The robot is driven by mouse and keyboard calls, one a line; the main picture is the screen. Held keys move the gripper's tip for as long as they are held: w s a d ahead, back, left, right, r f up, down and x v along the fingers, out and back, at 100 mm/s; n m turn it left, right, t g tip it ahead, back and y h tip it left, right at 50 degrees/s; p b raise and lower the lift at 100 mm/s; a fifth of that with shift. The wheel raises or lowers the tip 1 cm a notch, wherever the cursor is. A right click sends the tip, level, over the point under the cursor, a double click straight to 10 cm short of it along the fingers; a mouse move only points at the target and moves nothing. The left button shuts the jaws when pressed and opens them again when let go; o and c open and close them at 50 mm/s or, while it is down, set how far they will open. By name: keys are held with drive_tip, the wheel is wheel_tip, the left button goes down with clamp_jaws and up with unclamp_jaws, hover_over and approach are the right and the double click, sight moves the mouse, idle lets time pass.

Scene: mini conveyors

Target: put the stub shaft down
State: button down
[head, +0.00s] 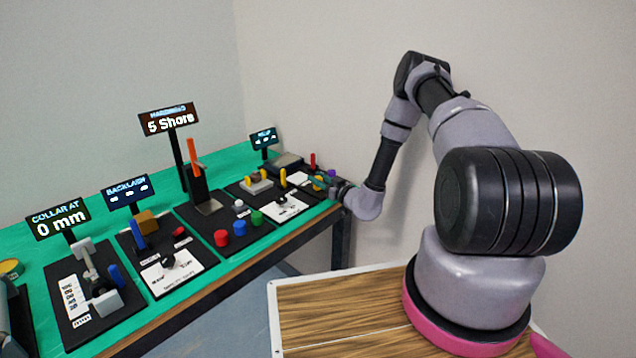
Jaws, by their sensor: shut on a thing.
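My gripper (335,189) is at the far right end of the green bench, low over the last black station board. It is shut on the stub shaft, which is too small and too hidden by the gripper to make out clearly. Small purple and blue parts (331,174) show right beside the gripper. I cannot tell whether the held piece touches the board below it.
The green bench (165,299) carries several black station boards with signs. Red, blue and green cylinders (221,238) stand on the middle board.

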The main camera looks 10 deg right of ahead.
wheel_tip(320, 180, up, 9)
drive_tip(key=shift+s+d+r, duration=0.15)
drive_tip(key=s+d+r+m+t+h, duration=0.2)
drive_tip(key=s+d+r+m+h, duration=0.35)
drive_tip(key=s+d+h, duration=0.35)
drive_tip(key=n+g+y, duration=0.2)
drive_tip(key=n+y, duration=0.3)
drive_tip(key=y, duration=0.3)
hover_over(318, 177)
drive_tip(key=f, duration=0.4)
drive_tip(key=shift+s+d+f, duration=0.3)
drive_tip(key=shift+d+f, duration=0.05)
drive_tip(key=shift+w+a+f+n+y, duration=0.3)
drive_tip(key=shift+n+y, duration=0.05)
drive_tip(key=shift+y, duration=0.35)
drive_tip(key=shift+f, duration=0.1)
wheel_tip(318, 177, down, 9)
drive_tip(key=shift+f, duration=0.15)
drive_tip(key=shift+f, duration=0.15)
drive_tip(key=c, duration=0.6)
unclamp_jaws()
drive_tip(key=shift+f, duration=0.1)
